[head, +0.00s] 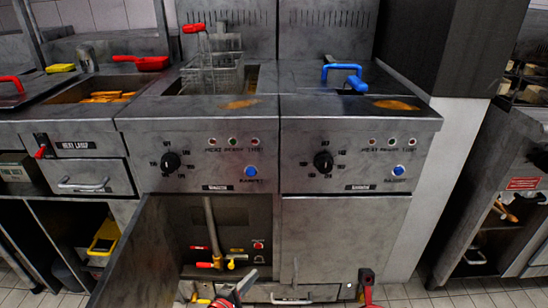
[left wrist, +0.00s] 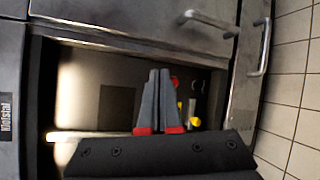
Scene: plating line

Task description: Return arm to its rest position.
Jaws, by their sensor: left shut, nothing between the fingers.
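My left gripper (head: 248,277) is at the bottom of the head view, in front of the open cabinet under the left fryer. In the left wrist view its two grey fingers (left wrist: 160,75) with red bases lie together, shut and empty. They point into the cabinet opening and hold nothing. A dark and red part (head: 367,277) at the lower edge, below the right fryer, looks like my right gripper; its fingers are too small to read.
The left fryer's cabinet door (head: 140,250) stands open, with a pipe (head: 213,228) and a yellow valve (head: 217,258) inside. The right fryer's door (head: 345,235) is shut. A wire basket (head: 215,75) sits over the left vat. A blue handle (head: 345,73) lies on the right fryer.

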